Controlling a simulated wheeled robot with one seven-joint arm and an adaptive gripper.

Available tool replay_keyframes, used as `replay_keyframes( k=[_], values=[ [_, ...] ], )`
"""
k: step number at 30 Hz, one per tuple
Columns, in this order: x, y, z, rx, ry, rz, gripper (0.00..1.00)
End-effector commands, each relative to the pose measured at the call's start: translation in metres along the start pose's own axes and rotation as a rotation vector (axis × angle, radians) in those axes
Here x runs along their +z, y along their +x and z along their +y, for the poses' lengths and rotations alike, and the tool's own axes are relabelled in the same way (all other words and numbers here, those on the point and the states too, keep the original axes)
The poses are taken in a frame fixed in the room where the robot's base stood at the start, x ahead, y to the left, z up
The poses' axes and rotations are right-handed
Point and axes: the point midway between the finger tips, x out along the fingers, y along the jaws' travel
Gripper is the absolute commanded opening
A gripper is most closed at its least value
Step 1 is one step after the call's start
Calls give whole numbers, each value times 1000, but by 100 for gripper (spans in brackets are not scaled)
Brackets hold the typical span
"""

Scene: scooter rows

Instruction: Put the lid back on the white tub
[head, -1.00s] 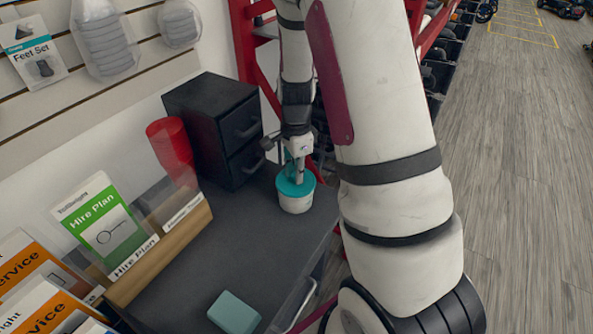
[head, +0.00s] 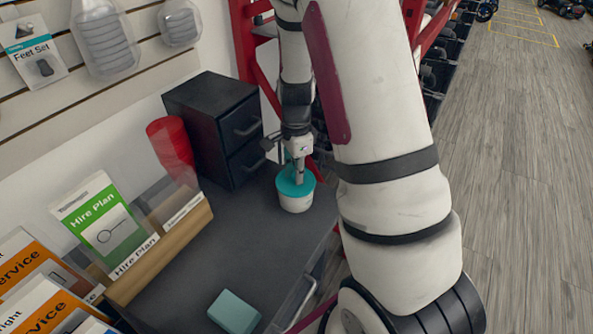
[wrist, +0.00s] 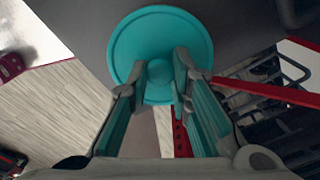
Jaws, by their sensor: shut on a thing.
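The white tub (head: 296,203) stands upright on the dark counter, near its right edge in the head view. The round teal lid (head: 288,187) is on top of the tub's mouth, and I see no clear gap between them. My gripper (head: 298,178) points down at the middle of the lid from above. In the wrist view the lid (wrist: 150,28) fills the top centre. There the fingers of my gripper (wrist: 163,73) are shut on the lid's round teal knob. The lid hides the tub in the wrist view, so I cannot tell how snugly it sits.
A leaflet holder (head: 165,245) is on the left. A teal block (head: 234,312) lies at the counter's front. The counter's middle is clear. Red shelving (head: 262,65) rises behind.

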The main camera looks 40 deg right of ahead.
Motion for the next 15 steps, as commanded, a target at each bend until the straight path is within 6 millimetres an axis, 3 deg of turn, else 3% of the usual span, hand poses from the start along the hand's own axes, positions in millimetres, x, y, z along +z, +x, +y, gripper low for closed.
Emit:
replay_keyframes(
  k=[5, 6, 9, 15],
  values=[
    [0, 0, 0, 0, 0, 0, 0],
    [0, 0, 0, 0, 0, 0, 26],
    [0, 0, 0, 0, 0, 0, 43],
    [0, 0, 0, 0, 0, 0, 43]
  ],
)
